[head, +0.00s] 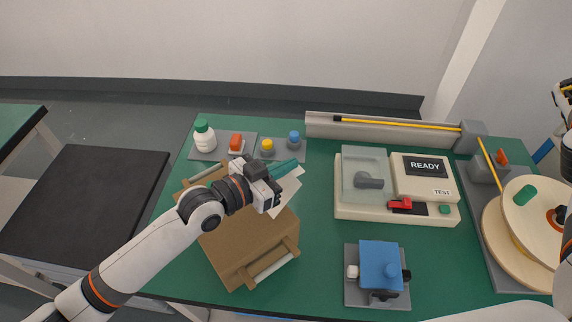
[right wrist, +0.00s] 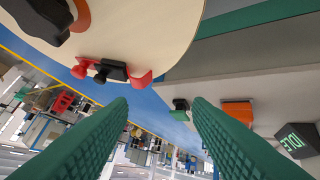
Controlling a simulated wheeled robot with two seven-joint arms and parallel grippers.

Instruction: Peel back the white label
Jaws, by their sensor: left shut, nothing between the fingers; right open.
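A white label (head: 287,197) shows on the far right part of a brown box (head: 243,247), partly hidden by my left gripper. Its visible part looks like a pale sheet reaching past the box's edge; I cannot tell how far it is stuck down. My left gripper (head: 286,169) is shut and empty, its green fingers over or beside the label's upper end. Whether they touch it is unclear. My right gripper (right wrist: 160,103) is open in the right wrist view, with nothing between its green fingers. Its fingers do not show in the head view.
A white bottle (head: 205,139), an orange piece (head: 236,141) and yellow and blue-capped items stand behind the box. A large spool (head: 530,220) stands far right. Green table is clear between.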

